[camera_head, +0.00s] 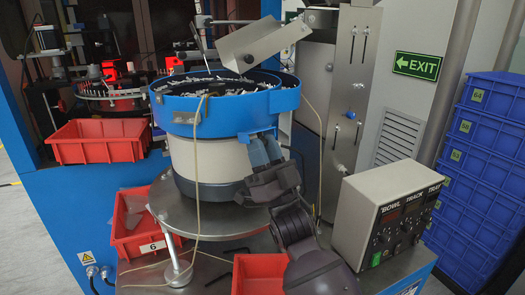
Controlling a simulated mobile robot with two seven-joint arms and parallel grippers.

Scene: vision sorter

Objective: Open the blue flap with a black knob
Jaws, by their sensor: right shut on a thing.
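The blue bowl feeder (200,128) stands on a round grey metal table, filled with small pale parts. My right gripper (264,138) reaches up from the lower right to the bowl's blue front-right side. Its fingers are shut on the black knob of the blue flap at the bowl's rim. The fingers cover the knob, and the flap's outline is hard to tell from the blue wall, so how far it is open cannot be told. My left gripper is not in view.
A control box (362,215) stands at the right, close to my right arm. Red bins (100,150) lie at the left and below. A tilted metal chute (265,45) hangs above the bowl. A thin beige cable (197,180) hangs down the bowl's front. Blue crates (485,150) are stacked far right.

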